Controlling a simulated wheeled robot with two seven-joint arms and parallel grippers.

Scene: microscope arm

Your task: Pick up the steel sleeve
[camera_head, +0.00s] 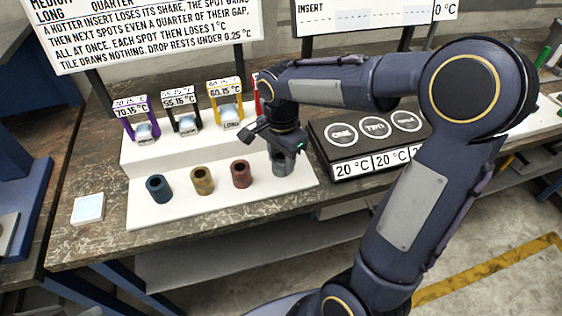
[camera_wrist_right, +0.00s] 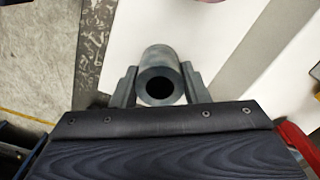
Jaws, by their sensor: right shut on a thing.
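The steel sleeve (camera_head: 281,163) is a grey hollow cylinder at the right end of a row of sleeves on the white stepped stand (camera_head: 150,213). In the right wrist view the sleeve (camera_wrist_right: 161,78) shows its dark round bore and stands between the two fingers. My right gripper (camera_head: 284,150) comes down over it from above and is shut on it, with a finger on each side. I cannot tell whether the sleeve's base touches the stand. My left gripper is not in view.
Blue (camera_head: 159,188), brass-coloured (camera_head: 202,180) and red (camera_head: 241,173) sleeves stand to the left. Purple (camera_head: 135,118), black (camera_head: 182,110) and yellow (camera_head: 226,102) framed holders stand on the upper step. A black panel (camera_head: 340,153) with round spots lies right. A white tile (camera_head: 88,208) lies left.

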